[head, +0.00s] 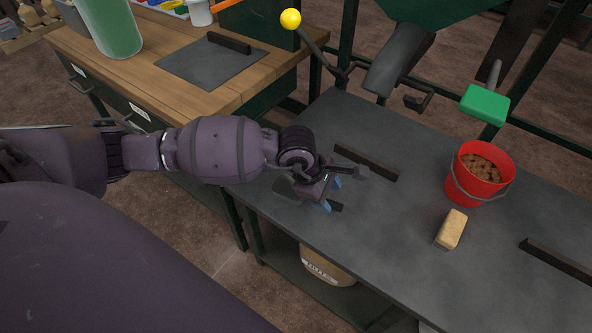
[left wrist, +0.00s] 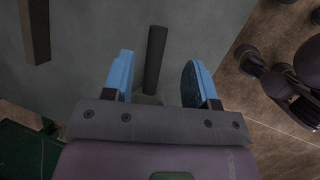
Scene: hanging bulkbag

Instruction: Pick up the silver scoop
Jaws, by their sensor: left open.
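The scoop lies on the dark grey table (head: 390,245), largely hidden by my left gripper (head: 331,194). Its dark handle (head: 336,207) sticks out past the blue fingertips, and a grey part that looks like its bowl (head: 284,188) shows beside the wrist. In the left wrist view the handle (left wrist: 156,58) stands between the two spread blue fingers of my left gripper (left wrist: 156,80), with a gap on each side. A small pale part of the scoop (left wrist: 148,99) shows at the palm's edge. The left gripper is open and holds nothing. My right gripper is out of view.
A red bucket (head: 458,187) with brown lumps and a tan block (head: 452,229) are on the table's right. A dark bar (head: 366,162) lies behind the gripper, another (head: 555,262) at right. A yellow-knobbed lever (head: 291,19) and a chute (head: 400,60) rise behind.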

